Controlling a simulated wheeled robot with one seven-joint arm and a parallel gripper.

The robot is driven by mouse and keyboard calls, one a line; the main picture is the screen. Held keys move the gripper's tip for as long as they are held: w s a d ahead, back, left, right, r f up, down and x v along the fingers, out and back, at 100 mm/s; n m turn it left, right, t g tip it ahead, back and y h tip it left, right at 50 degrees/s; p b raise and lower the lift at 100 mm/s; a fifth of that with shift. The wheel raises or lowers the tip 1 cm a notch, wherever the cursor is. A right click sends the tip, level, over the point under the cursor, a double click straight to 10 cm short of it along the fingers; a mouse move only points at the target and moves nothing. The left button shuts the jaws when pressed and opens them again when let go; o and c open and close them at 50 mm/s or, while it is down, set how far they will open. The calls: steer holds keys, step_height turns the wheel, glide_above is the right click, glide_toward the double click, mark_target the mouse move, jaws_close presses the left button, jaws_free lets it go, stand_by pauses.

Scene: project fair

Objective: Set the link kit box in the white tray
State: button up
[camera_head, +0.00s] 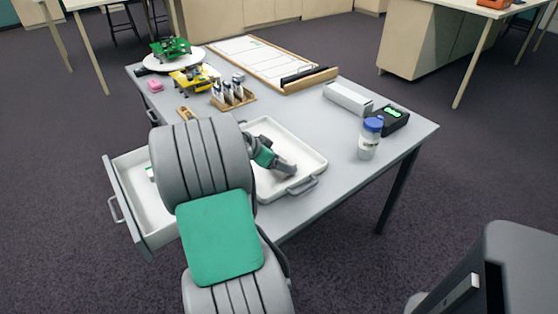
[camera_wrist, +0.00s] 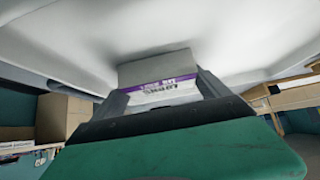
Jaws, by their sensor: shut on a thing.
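The white tray (camera_head: 262,126) with grey handles lies on the near part of the grey table. My gripper (camera_head: 287,168) is low over the tray's inside, and my arm hides part of the tray's left side. In the wrist view my gripper (camera_wrist: 163,88) is shut on the link kit box (camera_wrist: 158,72), a white and grey box with a purple stripe and upside-down lettering. The box's far end is at or very near the tray's white surface (camera_wrist: 230,35); I cannot tell whether it touches. I cannot make the box out in the head view.
An open drawer (camera_head: 133,203) juts out at the left. A blue-capped jar (camera_head: 369,140), a black device (camera_head: 393,119) and a long white box (camera_head: 348,98) stand right of the tray. A wooden holder with bottles (camera_head: 233,98) is behind it.

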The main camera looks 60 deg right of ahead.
steer(key=shift+r, duration=0.1)
steer(key=shift+f, duration=0.2)
steer(key=o, duration=1.2)
steer(key=shift+r, duration=0.1)
steer(key=shift+o, duration=0.2)
